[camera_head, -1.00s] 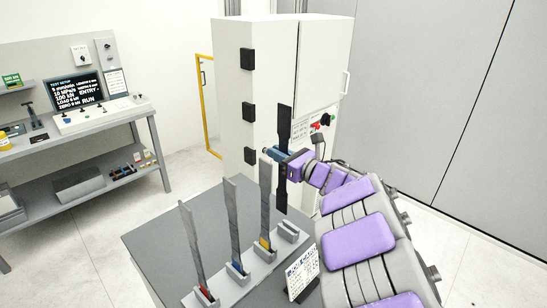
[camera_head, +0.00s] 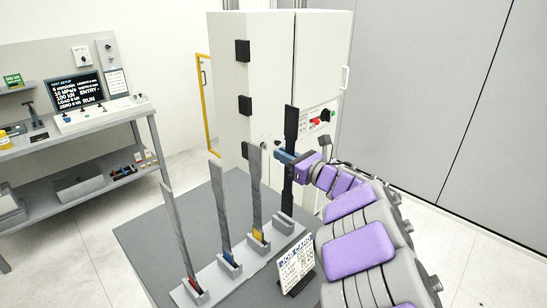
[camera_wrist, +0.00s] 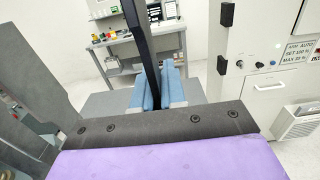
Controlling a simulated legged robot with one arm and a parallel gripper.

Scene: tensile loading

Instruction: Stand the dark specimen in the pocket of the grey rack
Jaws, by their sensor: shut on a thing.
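The dark specimen (camera_head: 290,180) is a tall flat bar with wider ends, held upright. My gripper (camera_head: 285,156) is shut on it around its narrow middle. In the wrist view the dark specimen (camera_wrist: 145,50) passes between the blue fingers of my gripper (camera_wrist: 160,90). The grey rack (camera_head: 225,284) lies on the table, with its empty pocket (camera_head: 285,224) at the far right end. The specimen's lower end shows just above or behind that pocket; I cannot tell whether it touches.
Three grey specimens stand in the rack's other pockets, with red (camera_head: 194,285), blue (camera_head: 228,259) and yellow (camera_head: 258,236) marks. A small sign (camera_head: 296,268) stands close in front of the rack. A white cabinet (camera_head: 270,80) rises behind the table (camera_head: 150,238).

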